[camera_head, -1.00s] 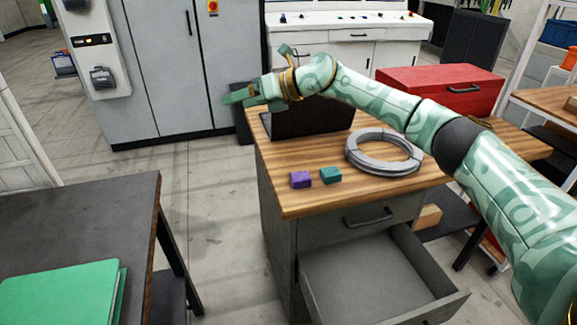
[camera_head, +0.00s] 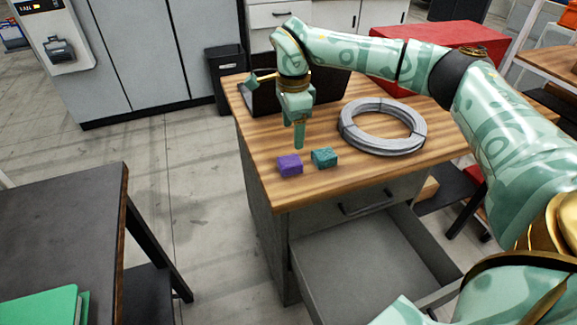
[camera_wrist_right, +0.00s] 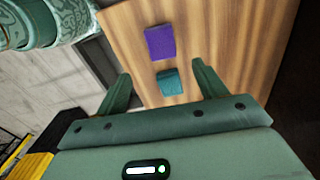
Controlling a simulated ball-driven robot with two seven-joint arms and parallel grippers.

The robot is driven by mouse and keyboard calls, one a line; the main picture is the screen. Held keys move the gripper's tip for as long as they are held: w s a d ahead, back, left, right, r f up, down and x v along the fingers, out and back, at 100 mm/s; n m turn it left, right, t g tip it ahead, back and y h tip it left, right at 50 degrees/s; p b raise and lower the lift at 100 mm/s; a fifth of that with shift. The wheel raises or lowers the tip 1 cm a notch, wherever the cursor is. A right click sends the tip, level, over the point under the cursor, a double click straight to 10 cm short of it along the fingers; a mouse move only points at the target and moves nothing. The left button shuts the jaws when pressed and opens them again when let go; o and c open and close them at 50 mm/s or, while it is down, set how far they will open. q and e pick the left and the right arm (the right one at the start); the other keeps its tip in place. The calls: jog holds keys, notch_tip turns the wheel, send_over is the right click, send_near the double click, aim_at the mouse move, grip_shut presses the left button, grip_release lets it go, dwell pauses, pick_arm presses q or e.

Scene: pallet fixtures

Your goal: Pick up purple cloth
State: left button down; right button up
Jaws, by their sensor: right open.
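The purple cloth (camera_head: 289,166) is a small folded block lying on the wooden top of the workbench, near its front left edge. It also shows in the right wrist view (camera_wrist_right: 160,42), ahead of the fingers and apart from them. A similar teal cloth (camera_head: 325,158) lies just to its right; in the right wrist view the teal cloth (camera_wrist_right: 169,82) sits between the purple one and my gripper. My right gripper (camera_head: 299,144) points down above the bench, just behind the two cloths. In the right wrist view its two fingers (camera_wrist_right: 160,88) are spread, with nothing held. My left gripper is not in view.
A grey cable coil (camera_head: 382,126) lies right of the cloths, and a dark open case (camera_head: 262,97) stands behind my gripper. A red toolbox (camera_head: 425,45) is at the back right. An open drawer (camera_head: 370,265) sticks out below the bench top (camera_head: 345,175).

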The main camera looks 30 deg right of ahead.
jog(key=b, duration=0.1)
send_over(290, 161)
jog(key=f, duration=0.5)
jog(key=shift+s+d+f, duration=0.2)
jog(key=f, duration=0.1)
jog(key=f+b, duration=0.1)
jog(key=f, duration=0.1)
jog(key=f+b, duration=0.1)
jog(key=f, duration=0.1)
jog(key=shift+w+a+f, duration=0.1)
jog(key=shift+w+f, duration=0.1)
jog(key=shift+w, duration=0.15)
jog(key=shift+s+r, duration=0.1)
jog(key=shift+r, duration=0.05)
jog(key=shift+c, duration=1.2)
jog(key=c, duration=0.8)
